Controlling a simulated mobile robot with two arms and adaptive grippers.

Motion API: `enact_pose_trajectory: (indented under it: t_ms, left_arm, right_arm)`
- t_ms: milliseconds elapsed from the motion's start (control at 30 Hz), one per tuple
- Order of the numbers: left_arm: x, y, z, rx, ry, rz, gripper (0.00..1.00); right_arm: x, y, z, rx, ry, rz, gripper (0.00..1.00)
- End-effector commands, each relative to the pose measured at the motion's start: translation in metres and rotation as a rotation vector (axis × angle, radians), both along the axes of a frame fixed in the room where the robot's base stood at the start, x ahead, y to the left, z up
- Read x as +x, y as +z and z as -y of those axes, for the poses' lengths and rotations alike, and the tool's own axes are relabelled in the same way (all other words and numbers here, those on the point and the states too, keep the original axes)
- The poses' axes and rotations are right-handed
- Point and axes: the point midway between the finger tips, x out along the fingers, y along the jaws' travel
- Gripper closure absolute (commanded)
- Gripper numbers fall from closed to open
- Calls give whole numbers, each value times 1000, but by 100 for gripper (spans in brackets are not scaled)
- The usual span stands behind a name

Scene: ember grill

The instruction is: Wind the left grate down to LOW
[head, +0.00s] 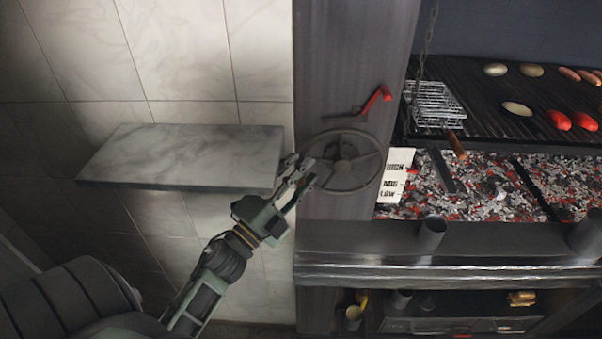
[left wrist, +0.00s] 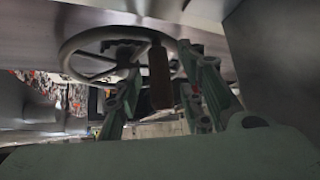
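The handwheel (head: 343,160) is on the dark post left of the grill. My left gripper (head: 303,170) is at the wheel's left rim, with its fingers apart. In the left wrist view, the wheel's brown handle (left wrist: 160,78) stands between the two open fingers (left wrist: 166,80), with a gap visible beside it. Contact cannot be told. The left grate (head: 474,122) hangs by a chain above the coals. A white height card (head: 395,177) beside the post reads HIGH at the top and LOW at the bottom. My right gripper is not in view.
A red-handled lever (head: 375,100) sits on the post above the wheel. A marble shelf (head: 180,155) juts out beside my left gripper. A wire basket (head: 436,105) and several foods lie on the grate. Glowing coals (head: 470,185) lie below.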

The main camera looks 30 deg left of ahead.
Motion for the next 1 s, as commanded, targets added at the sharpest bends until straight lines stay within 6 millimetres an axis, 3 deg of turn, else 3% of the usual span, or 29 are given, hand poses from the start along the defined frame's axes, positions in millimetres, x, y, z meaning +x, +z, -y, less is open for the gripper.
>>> enact_pose_trajectory:
  t_ms: [433, 833, 1000]
  left_arm:
    - [0, 0, 0, 0, 0, 0, 100]
    - [0, -1, 0, -2, -1, 0, 100]
    - [-1, -6, 0, -22, -1, 12, 100]
  right_arm:
    - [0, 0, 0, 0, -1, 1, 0]
    - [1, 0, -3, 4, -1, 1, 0]
    - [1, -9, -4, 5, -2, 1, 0]
